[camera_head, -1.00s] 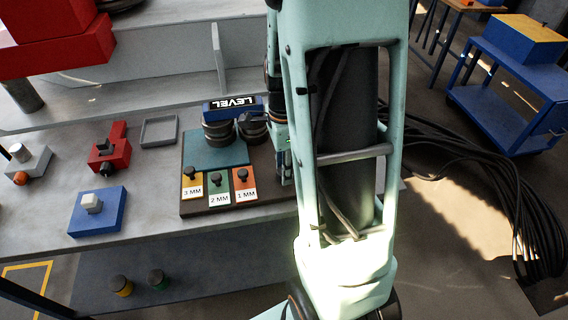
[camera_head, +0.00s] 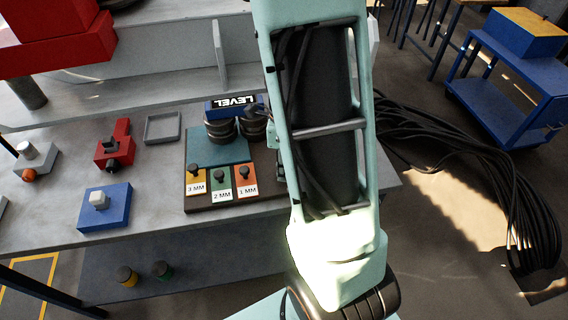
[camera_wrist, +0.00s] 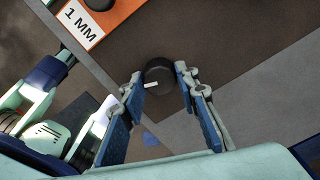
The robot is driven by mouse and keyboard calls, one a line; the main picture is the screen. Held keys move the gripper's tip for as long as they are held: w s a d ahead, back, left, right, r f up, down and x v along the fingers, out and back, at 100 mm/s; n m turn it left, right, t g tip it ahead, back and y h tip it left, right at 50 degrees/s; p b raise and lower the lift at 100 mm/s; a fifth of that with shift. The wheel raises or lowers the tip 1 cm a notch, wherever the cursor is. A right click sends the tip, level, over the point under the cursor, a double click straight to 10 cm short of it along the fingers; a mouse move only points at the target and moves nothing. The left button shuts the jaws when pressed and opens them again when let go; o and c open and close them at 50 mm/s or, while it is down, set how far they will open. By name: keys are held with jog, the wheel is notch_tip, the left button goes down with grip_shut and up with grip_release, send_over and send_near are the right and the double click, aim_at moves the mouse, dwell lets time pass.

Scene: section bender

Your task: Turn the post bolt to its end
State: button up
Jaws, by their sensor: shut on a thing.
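In the wrist view, a dark round bolt head (camera_wrist: 158,68) with a short pale mark on it appears to be the post bolt. It stands at the edge of the dark brown board (camera_wrist: 208,48). My gripper (camera_wrist: 160,77) has one blue-padded finger on each side of the head and is shut on it. How far the bolt is turned cannot be read. In the head view my arm hides both the gripper and the bolt.
The board holds a LEVEL block (camera_head: 236,101) and knobbed plates marked 3 MM (camera_head: 196,183), 2 MM (camera_head: 221,188) and 1 MM (camera_head: 246,182), left of my arm. A blue block (camera_head: 104,207) and red fixture (camera_head: 116,146) stand farther left. A blue cart (camera_head: 505,90) stands right.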

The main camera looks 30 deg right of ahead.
jog(key=o, duration=1.1)
jog(key=shift+o, duration=0.2)
notch_tip(320, 180, up, 12)
